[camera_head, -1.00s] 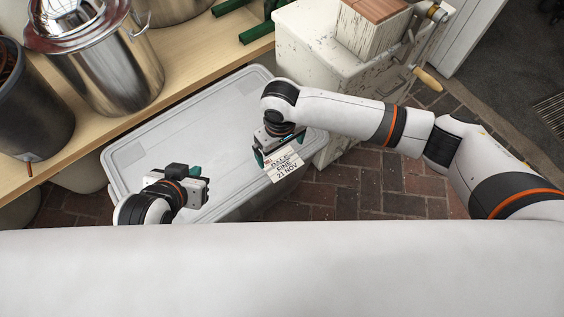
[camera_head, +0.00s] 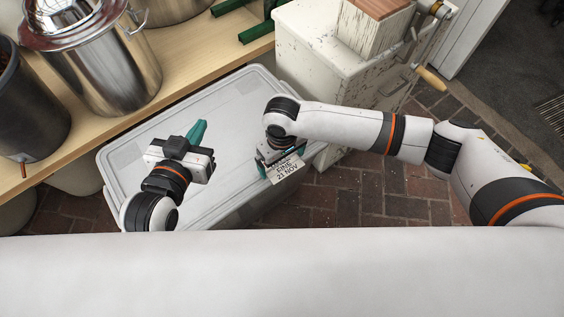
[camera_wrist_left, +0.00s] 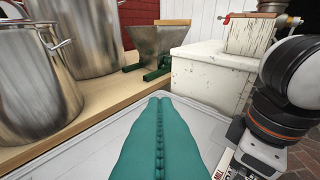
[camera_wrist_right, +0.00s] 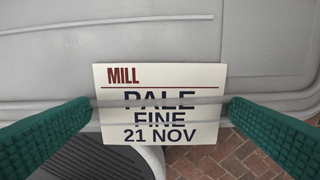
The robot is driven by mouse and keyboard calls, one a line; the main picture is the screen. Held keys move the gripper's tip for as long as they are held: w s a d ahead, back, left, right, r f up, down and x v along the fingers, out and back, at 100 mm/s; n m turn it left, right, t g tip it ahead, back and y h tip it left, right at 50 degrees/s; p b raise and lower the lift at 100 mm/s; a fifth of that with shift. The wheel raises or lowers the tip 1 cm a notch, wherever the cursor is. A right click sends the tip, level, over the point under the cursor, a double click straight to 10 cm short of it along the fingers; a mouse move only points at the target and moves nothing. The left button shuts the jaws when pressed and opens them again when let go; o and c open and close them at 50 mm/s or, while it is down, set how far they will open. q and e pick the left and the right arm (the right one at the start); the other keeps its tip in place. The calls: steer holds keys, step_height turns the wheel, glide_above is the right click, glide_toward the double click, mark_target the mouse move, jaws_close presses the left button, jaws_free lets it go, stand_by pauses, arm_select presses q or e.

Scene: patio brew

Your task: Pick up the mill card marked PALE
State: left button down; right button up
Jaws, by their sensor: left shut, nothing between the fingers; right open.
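The white mill card (camera_wrist_right: 160,77) reads MILL, PALE, FINE, 21 NOV in the right wrist view. It lies at the near right edge of the grey bin lid (camera_head: 215,110) and sticks out past it. In the head view the card (camera_head: 288,175) is partly covered by my right gripper (camera_head: 275,167). My right gripper (camera_wrist_right: 161,106) is open, with one green finger on each side of the card. A thin pale band crosses the card's lettering. My left gripper (camera_head: 197,132) is shut and empty over the lid's left part; its fingers fill the middle of the left wrist view (camera_wrist_left: 158,105).
A wooden shelf (camera_head: 180,75) with a steel pot (camera_head: 110,70) and a dark bucket (camera_head: 35,110) runs along the left. A worn white cabinet (camera_head: 310,60) bearing a cranked mill (camera_head: 370,25) stands behind. Brick floor (camera_head: 370,190) is open at the right.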

stand_by(0.7)
steer(key=shift+f, duration=0.1)
steer(key=c, duration=0.7)
